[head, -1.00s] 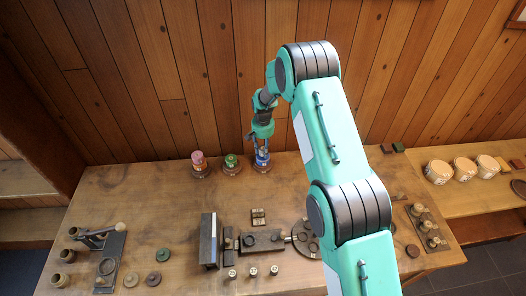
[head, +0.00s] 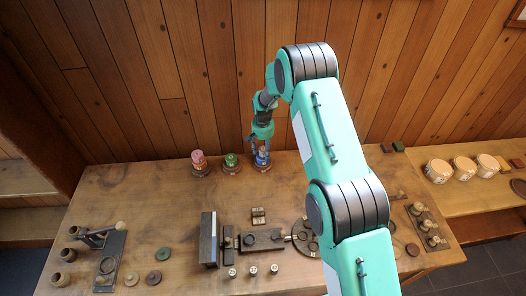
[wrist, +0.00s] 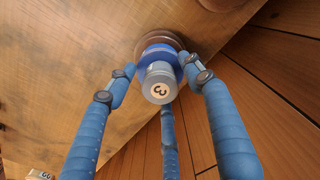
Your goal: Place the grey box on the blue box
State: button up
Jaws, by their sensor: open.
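The grey piece is a short cylinder marked 3 (wrist: 158,84). It sits on top of the blue round piece (wrist: 155,52), which stands on a round brown base at the back of the table, and the stack also shows small in the head view, where the blue piece (head: 262,161) is partly hidden. My gripper (wrist: 160,76) has its three blue fingers spread around the stack. The fingers look apart from the grey piece, with its top face in plain view between them. In the head view my gripper (head: 257,145) is just above the stack.
A pink-topped piece (head: 198,158) and a green-topped piece (head: 231,159) stand on round bases left of the stack. The wooden wall (head: 180,80) is close behind. A dark upright block (head: 208,238) and several fixtures occupy the table's front.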

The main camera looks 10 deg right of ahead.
jog(key=shift+r, duration=0.15)
notch_tip(320, 180, up, 12)
jog(key=b, duration=0.1)
dwell(0.6)
dwell(0.7)
notch_tip(320, 180, up, 17)
jog(key=t, duration=0.1)
send_over(263, 149)
jog(key=s+d, duration=0.4)
jog(key=s, duration=0.3)
jog(key=s+d+r+t, duration=0.2)
jog(key=s+d+r, duration=0.1)
jog(key=s+r, duration=1.05)
jog(key=s+d+r+n+t, duration=0.1)
jog(key=s+r, duration=0.3)
jog(key=s, duration=0.3)
jog(key=s+d+r, duration=0.2)
jog(key=s+r, duration=0.1)
jog(key=s, duration=0.5)
jog(key=s+d+f+n+t, duration=0.1)
jog(key=s+d, duration=0.1)
jog(key=s, duration=1.5)
jog(key=shift+s+t, duration=0.25)
jog(key=shift+t, duration=0.05)
